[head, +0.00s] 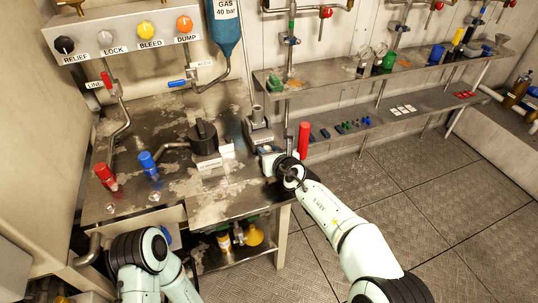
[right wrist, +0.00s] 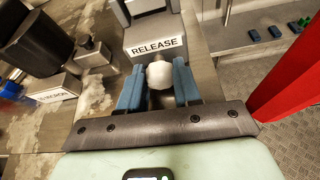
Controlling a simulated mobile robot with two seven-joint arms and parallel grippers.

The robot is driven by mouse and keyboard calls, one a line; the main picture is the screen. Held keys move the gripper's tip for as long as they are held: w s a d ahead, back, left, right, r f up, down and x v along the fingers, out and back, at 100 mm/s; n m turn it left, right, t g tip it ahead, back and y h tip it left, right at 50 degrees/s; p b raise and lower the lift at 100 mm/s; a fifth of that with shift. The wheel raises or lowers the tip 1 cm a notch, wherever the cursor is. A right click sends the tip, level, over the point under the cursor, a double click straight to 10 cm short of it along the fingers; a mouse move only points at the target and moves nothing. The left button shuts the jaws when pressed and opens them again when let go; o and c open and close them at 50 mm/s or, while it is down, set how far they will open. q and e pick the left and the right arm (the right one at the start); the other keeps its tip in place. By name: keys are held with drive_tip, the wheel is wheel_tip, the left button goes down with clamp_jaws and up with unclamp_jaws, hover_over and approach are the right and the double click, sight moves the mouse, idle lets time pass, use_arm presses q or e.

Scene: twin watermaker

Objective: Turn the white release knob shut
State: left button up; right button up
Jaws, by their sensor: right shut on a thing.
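The white release knob (right wrist: 160,74) shows in the right wrist view, just below a white RELEASE label (right wrist: 158,46) on a grey metal block. My right gripper (right wrist: 158,85) has a blue finger on either side of the knob and is shut on it. In the head view my right gripper (head: 268,156) is at the right edge of the steel bench, in front of the grey release device (head: 258,130). The knob is hard to make out there. My left arm shows at the bottom left, but its gripper is not in view.
A black cylinder (head: 203,138) stands on the bench left of the gripper. A red upright cylinder (head: 303,140) stands close on its right. Red (head: 104,174) and blue (head: 147,160) valve handles are at the left. Shelves with small parts run along the back wall; the right floor is clear.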

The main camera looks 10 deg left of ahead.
idle(0.3)
drive_tip(key=o, duration=1.1)
drive_tip(key=shift+c, duration=0.2)
drive_tip(key=v, duration=1.3)
drive_tip(key=shift+s+d+r, duration=0.1)
drive_tip(key=shift+s+d, duration=0.05)
drive_tip(key=shift+d, duration=0.05)
